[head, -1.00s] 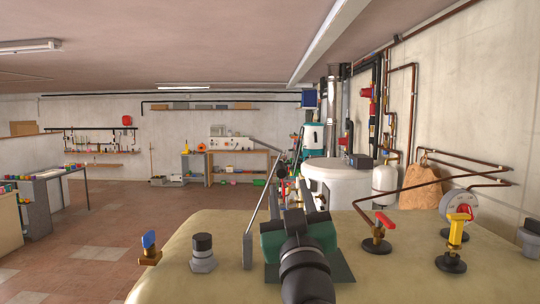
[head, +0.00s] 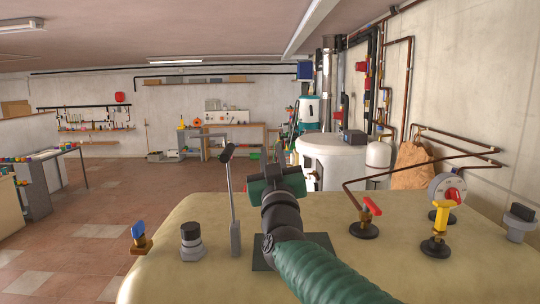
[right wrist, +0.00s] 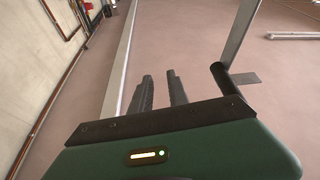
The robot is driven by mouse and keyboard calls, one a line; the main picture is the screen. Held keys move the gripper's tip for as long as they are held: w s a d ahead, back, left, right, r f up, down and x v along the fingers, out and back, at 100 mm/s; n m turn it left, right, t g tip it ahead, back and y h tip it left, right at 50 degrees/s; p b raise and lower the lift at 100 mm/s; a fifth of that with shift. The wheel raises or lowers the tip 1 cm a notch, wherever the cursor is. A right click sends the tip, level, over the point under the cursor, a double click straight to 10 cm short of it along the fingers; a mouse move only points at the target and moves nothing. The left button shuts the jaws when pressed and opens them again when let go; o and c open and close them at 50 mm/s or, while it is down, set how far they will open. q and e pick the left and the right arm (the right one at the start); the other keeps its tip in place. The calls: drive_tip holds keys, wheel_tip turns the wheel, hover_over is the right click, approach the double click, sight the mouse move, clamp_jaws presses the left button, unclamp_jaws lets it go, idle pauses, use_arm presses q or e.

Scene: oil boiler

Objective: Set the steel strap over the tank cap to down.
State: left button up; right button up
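The steel strap (head: 235,205) stands nearly upright from a grey foot on the beige tank top (head: 175,285), leaning slightly left, with a black grip (head: 227,153) at its upper end. The likely tank cap (head: 190,236), black on a grey hex base, is left of the foot, uncovered. My right gripper (head: 284,171) is just right of the strap, fingers up. In the right wrist view its two fingers (right wrist: 160,80) are apart with nothing between them. The black grip (right wrist: 229,82) shows right of them there; contact with my gripper cannot be told. My left gripper is out of view.
A blue-handled valve (head: 138,236) stands left of the cap. Red (head: 371,207) and yellow (head: 440,222) valves, a round gauge (head: 446,189) and a grey fitting (head: 520,222) stand right. Copper pipes run behind. The tank's left front is clear.

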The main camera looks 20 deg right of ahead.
drive_tip(key=shift+w+d+f, duration=0.1)
drive_tip(key=shift+w+f, duration=0.1)
drive_tip(key=shift+w, duration=0.1)
drive_tip(key=shift+c, duration=1.2)
drive_tip(key=shift+w, duration=0.25)
clamp_jaws()
drive_tip(key=a, duration=0.3)
drive_tip(key=shift+s+r, duration=0.25)
drive_tip(key=shift+s, duration=0.05)
drive_tip(key=shift+o, duration=1.5)
unclamp_jaws()
drive_tip(key=shift+d+f, duration=0.1)
drive_tip(key=shift+d, duration=0.15)
drive_tip(key=o, duration=0.5)
drive_tip(key=shift+d, duration=0.4)
drive_tip(key=shift+c, duration=0.2)
use_arm(q)
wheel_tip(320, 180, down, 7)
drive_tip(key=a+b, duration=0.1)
drive_tip(key=b, duration=0.6)
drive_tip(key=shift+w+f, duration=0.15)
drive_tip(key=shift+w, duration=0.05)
use_arm(e)
drive_tip(key=v, duration=1.6)
drive_tip(key=shift+s+d+f, duration=0.15)
drive_tip(key=shift+s+f, duration=0.05)
drive_tip(key=shift+s, duration=0.2)
